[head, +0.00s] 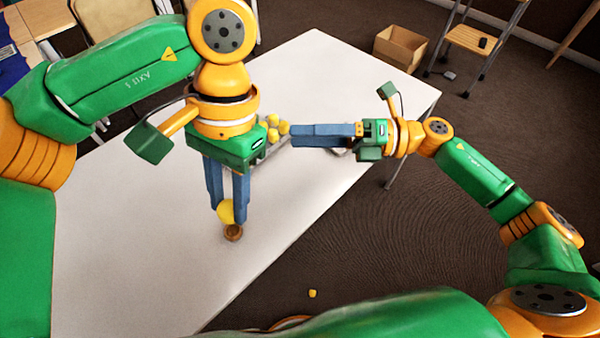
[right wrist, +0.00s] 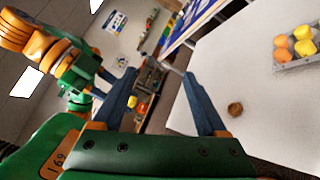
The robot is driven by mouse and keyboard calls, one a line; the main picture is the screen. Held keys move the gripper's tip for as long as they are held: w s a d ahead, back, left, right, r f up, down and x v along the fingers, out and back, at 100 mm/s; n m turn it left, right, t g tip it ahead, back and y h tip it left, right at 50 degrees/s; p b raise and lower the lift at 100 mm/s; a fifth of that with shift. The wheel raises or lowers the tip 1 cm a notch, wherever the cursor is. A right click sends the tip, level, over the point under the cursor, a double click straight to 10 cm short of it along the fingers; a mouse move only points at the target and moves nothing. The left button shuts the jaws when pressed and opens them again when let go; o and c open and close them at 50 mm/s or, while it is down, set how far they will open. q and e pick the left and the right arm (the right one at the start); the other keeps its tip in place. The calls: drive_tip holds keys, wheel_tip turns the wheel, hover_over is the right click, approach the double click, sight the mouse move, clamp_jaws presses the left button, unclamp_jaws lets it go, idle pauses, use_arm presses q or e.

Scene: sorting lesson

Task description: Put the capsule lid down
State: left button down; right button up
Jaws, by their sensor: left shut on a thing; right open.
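My left gripper (head: 227,203) points down over the white table (head: 130,250) and is shut on a rounded yellow piece, the capsule lid (head: 226,212). The fingers partly hide the lid. A small round brown wooden piece (head: 233,232) shows just below the lid in the head view; I cannot tell whether they touch. The brown piece also shows on the table in the right wrist view (right wrist: 235,109). My right gripper (head: 292,135) is open and empty, pointing left across the table's right side; its fingers are spread in the right wrist view.
A grey tray (right wrist: 296,63) with several yellow and orange round pieces is on the table, partly hidden by my grippers in the head view. A small yellow piece (head: 312,293) lies on the floor. A cardboard box (head: 400,47) is beyond the table. The table's near left is clear.

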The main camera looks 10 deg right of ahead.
sight(229, 210)
use_arm(q)
drive_tip(key=shift+s+a, duration=0.1)
drive_tip(key=shift+a, duration=0.05)
use_arm(e)
drive_tip(key=s+a+r+n+h, duration=0.4)
drive_tip(key=s+r+n+h, duration=0.55)
drive_tip(key=s, duration=0.55)
drive_tip(key=shift+n, duration=0.35)
drive_tip(key=x, duration=1.2)
drive_tip(key=shift+w+a+r, duration=0.2)
drive_tip(key=shift+a+r, duration=0.05)
drive_tip(key=shift+r, duration=0.05)
